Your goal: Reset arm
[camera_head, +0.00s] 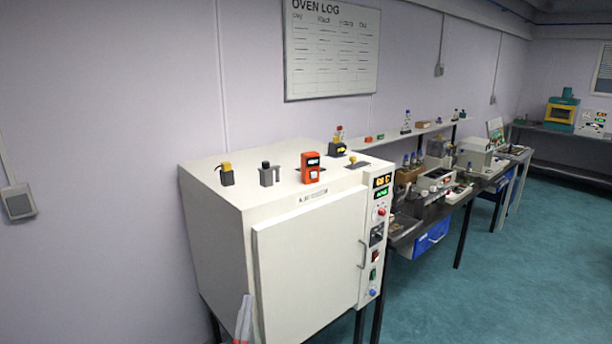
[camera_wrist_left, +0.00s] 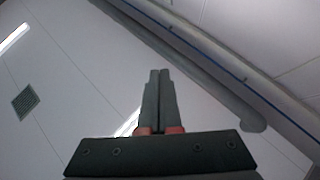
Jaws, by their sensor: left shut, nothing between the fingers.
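My left gripper (camera_head: 246,298) shows at the bottom edge of the head view, in front of the lower left of the white oven (camera_head: 305,270). Its fingers point upward and only their upper part is in the picture. In the left wrist view the same gripper (camera_wrist_left: 159,72) has its two dark fingers together, with nothing between them. Behind them are only the ceiling and upper wall. My right gripper is in neither view.
The oven's door is shut, and several small devices, one an orange meter (camera_head: 311,167), stand on its top. A dark bench (camera_head: 407,231) with instruments runs along the wall to the right. Green floor (camera_head: 530,260) is clear at the right.

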